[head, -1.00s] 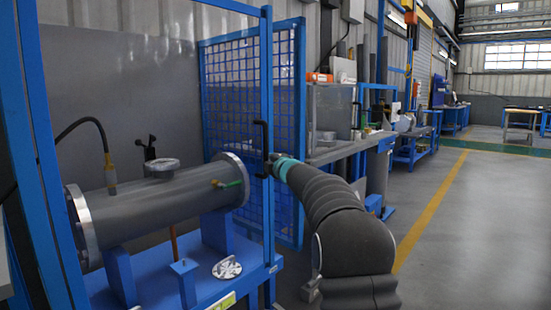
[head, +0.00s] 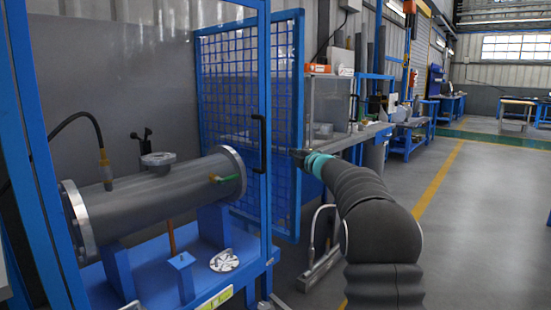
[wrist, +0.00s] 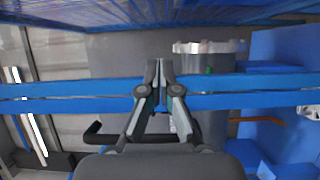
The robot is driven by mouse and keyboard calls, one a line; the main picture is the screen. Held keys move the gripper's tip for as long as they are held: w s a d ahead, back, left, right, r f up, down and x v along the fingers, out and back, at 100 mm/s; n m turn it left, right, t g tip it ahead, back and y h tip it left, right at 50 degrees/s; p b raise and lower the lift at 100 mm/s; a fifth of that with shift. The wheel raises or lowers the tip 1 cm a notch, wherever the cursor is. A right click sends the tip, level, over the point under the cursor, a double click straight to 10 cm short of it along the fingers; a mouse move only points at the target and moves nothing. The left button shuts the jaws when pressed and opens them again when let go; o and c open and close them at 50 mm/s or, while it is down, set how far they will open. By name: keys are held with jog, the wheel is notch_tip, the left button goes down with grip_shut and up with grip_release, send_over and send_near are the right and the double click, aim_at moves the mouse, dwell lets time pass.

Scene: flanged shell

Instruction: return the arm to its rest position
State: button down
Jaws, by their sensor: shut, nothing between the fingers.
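My gripper (head: 299,155) is at the end of my dark sleeved arm, right of the enclosure's black door handle (head: 259,143) and apart from it in the head view. In the wrist view my gripper (wrist: 158,66) has its fingers together, with nothing between them. The grey flanged shell (head: 150,198) lies on blue supports inside the blue frame. Its flange (wrist: 208,47) shows beyond the blue bars in the wrist view. The black handle (wrist: 104,137) also shows there, partly hidden behind my gripper.
A blue mesh panel (head: 287,205) stands behind my gripper. A loose metal disc (head: 224,260) lies on the blue base under the shell. A workbench (head: 350,140) stands beyond. The grey floor (head: 470,230) to the right is open, with a yellow line.

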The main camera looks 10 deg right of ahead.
jog(key=s+d+f+m+g+h, duration=0.35)
jog(key=d+f+m+h, duration=0.45)
jog(key=f, duration=0.3)
jog(key=s+f+m+g, duration=0.45)
jog(key=s+m, duration=0.25)
jog(key=s, duration=0.5)
jog(key=s+a+f+m+g+y, duration=0.1)
jog(key=s+a, duration=0.6)
jog(key=s, duration=0.7)
jog(key=s+a+f+m+g+y, duration=0.1)
jog(key=s+a+m+y, duration=0.1)
jog(key=s+a, duration=0.6)
jog(key=s+a+f+m+g+y, duration=0.1)
jog(key=s+a, duration=0.6)
jog(key=s, duration=1.4)
jog(key=shift+s+a+f+m+g+y, duration=0.15)
jog(key=shift+a+f+m+g+y, duration=0.15)
jog(key=shift+a+m+g, duration=0.15)
